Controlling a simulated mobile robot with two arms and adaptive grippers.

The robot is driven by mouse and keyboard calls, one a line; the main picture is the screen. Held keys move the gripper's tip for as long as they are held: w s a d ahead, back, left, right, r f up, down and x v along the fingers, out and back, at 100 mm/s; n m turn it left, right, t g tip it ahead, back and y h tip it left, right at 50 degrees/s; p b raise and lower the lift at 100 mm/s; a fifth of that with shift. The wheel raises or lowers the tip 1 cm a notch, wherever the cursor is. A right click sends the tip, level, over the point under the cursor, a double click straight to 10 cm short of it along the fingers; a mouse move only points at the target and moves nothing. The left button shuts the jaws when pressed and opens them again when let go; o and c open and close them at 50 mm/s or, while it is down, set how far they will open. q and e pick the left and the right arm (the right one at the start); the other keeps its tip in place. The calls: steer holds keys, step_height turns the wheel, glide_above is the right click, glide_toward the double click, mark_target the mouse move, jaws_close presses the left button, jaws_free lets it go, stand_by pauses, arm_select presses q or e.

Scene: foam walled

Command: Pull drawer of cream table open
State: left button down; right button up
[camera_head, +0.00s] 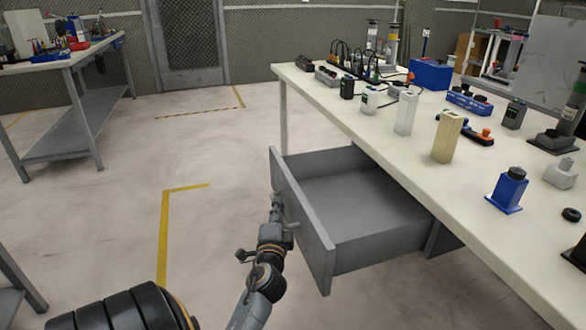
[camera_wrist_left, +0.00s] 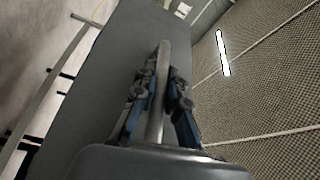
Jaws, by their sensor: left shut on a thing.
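The cream table (camera_head: 370,128) stands on the right in the head view with its grey drawer (camera_head: 352,204) pulled well out below the top. The drawer looks empty. My left gripper (camera_head: 277,216) is at the outer side of the drawer front and is shut on the drawer handle (camera_head: 291,223). In the left wrist view the handle (camera_wrist_left: 163,75) runs as a grey bar between the two fingers of the gripper (camera_wrist_left: 160,100), with the grey drawer front (camera_wrist_left: 110,80) beside it. My right gripper is not in view.
Several devices stand on the tabletop, among them a cream block (camera_head: 447,137), a white block (camera_head: 406,113) and a blue block (camera_head: 508,190). Another workbench (camera_head: 75,62) stands at the back left. The floor (camera_head: 215,150) left of the drawer is clear, with yellow tape lines.

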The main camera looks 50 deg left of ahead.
arm_select(q)
steer(key=shift+s+a, duration=0.25)
steer(key=shift+s, duration=0.25)
steer(key=c, duration=1.4)
jaws_free()
steer(key=shift+o, duration=0.2)
